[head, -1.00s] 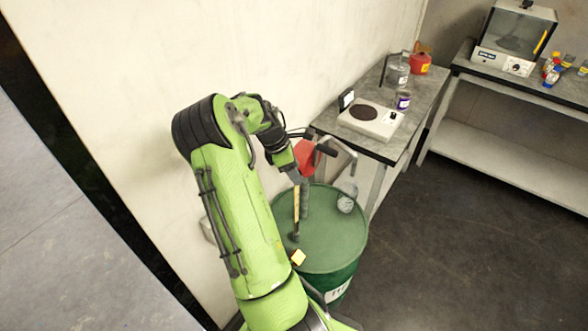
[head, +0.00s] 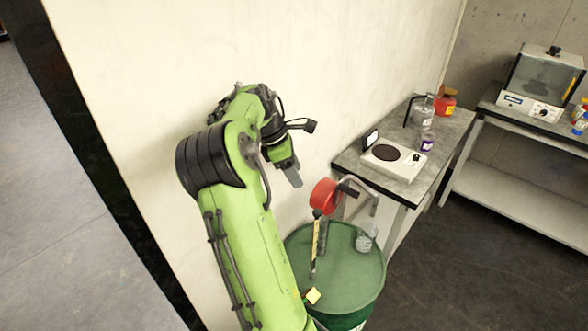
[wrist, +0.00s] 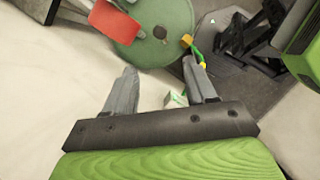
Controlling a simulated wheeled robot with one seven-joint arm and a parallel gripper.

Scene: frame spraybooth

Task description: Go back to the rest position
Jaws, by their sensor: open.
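My gripper (head: 291,174) is raised above and left of the green drum (head: 350,268) in the head view, close to the pale wall. In the wrist view my gripper (wrist: 160,82) has its two grey fingers spread apart with nothing between them. The drum top (wrist: 170,45) shows beyond the fingers in that view. A red round tool head (head: 325,195) on a dark, yellow-marked handle stands over the drum, clear of my gripper. Its red part also shows in the wrist view (wrist: 115,20).
A grey-topped bench (head: 400,187) behind holds a white hotplate (head: 393,161), a purple-labelled can (head: 427,143) and a red can (head: 445,101). The pale wall (head: 300,60) stands close behind my arm.

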